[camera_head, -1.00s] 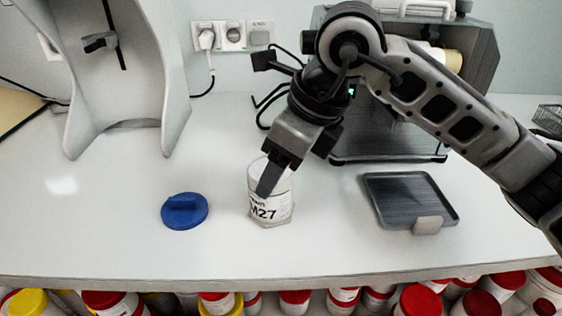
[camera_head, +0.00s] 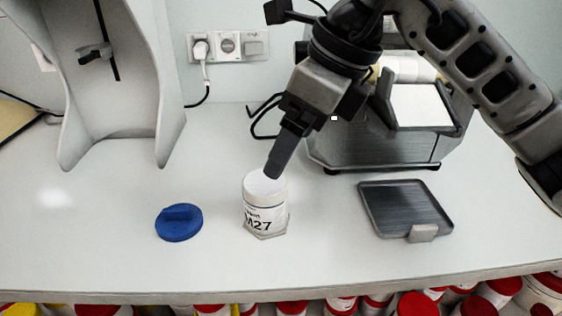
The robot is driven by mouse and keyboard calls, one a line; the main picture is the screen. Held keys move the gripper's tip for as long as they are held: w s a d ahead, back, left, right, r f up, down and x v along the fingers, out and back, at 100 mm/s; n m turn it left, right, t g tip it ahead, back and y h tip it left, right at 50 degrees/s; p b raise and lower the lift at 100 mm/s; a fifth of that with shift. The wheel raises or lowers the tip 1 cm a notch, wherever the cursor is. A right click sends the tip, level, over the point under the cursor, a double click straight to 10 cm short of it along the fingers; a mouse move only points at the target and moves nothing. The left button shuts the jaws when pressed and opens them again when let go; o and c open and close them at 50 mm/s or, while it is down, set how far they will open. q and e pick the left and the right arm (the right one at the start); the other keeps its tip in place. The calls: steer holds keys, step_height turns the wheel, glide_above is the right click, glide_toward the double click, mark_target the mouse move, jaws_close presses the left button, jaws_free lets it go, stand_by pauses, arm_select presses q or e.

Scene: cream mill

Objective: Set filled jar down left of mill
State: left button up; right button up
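The jar (camera_head: 264,212) is white, labelled "M27", and stands upright on the counter, with pale content showing at its top. It is to the left of and in front of the grey mill (camera_head: 350,150), which my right arm partly covers. My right gripper (camera_head: 272,172) points down from above, its dark fingertip at the jar's far rim and overlapping it in this view. Only one finger shows clearly, so its opening is hidden. My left gripper is out of view.
A blue lid (camera_head: 179,222) lies left of the jar. A dark metal tray (camera_head: 405,208) lies to the right. A tall grey stand (camera_head: 120,80) is at the back left. Several red-lidded and yellow-lidded jars (camera_head: 418,304) sit below the counter's front edge. The front left counter is clear.

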steer(key=shift+v, duration=2.25)
